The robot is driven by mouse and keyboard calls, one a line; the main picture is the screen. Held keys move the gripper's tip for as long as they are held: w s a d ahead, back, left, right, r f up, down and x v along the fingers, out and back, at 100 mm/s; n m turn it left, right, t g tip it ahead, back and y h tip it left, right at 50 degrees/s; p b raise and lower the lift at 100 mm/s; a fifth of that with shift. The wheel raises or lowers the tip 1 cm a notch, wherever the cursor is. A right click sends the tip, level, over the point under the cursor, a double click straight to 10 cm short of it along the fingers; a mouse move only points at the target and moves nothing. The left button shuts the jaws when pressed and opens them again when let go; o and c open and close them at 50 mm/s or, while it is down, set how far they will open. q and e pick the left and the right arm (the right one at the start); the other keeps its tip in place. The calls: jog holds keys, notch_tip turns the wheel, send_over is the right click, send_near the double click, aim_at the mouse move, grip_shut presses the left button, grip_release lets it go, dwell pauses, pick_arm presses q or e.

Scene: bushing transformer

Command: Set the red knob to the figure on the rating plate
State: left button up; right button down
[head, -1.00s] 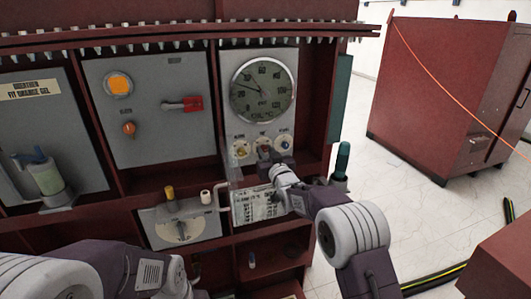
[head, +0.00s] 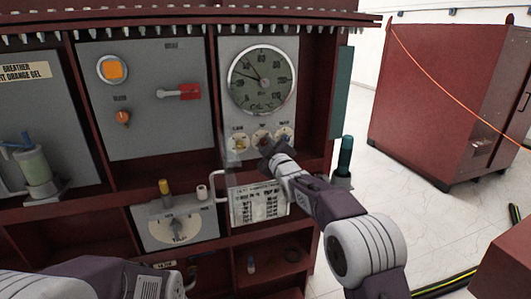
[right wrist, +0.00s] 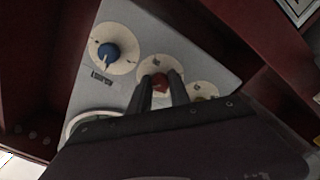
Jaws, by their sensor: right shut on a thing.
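The red knob (right wrist: 160,84) sits on a round white dial in the middle of a row of three on the grey gauge panel. My right gripper (right wrist: 161,88) is shut on it, one dark finger on each side. In the head view the right gripper (head: 266,148) hides most of this knob. The rating plate (head: 258,204) is a white printed sheet below the knobs, partly behind my right arm; its figures are too small to read. My left arm shows at the lower left, but its gripper is out of view.
The blue knob (right wrist: 108,52) and yellow knob (head: 239,144) flank the red one. The round gauge (head: 262,80) is above. Left are a panel with a red handle (head: 190,91) and orange knob (head: 122,118), and a lower dial box (head: 176,228).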

jog(key=n+b, duration=0.1)
jog(key=n, duration=0.1)
jog(key=n+b, duration=0.1)
jog(key=b, duration=0.1)
jog(key=n+b, duration=0.1)
jog(key=n, duration=0.1)
jog(key=shift+f+n, duration=0.25)
jog(key=shift+n, duration=0.05)
jog(key=shift+r+n+b, duration=0.15)
jog(key=shift+n+b, duration=0.9)
jog(key=shift+n, duration=0.45)
jog(key=c, duration=1.2)
grip_release()
jog(key=shift+r, duration=0.1)
jog(key=shift+s+d+b, duration=0.15)
jog(key=shift+s+b, duration=0.4)
jog(key=shift+b, duration=0.1)
jog(key=b+v, duration=0.3)
jog(key=v, duration=0.5)
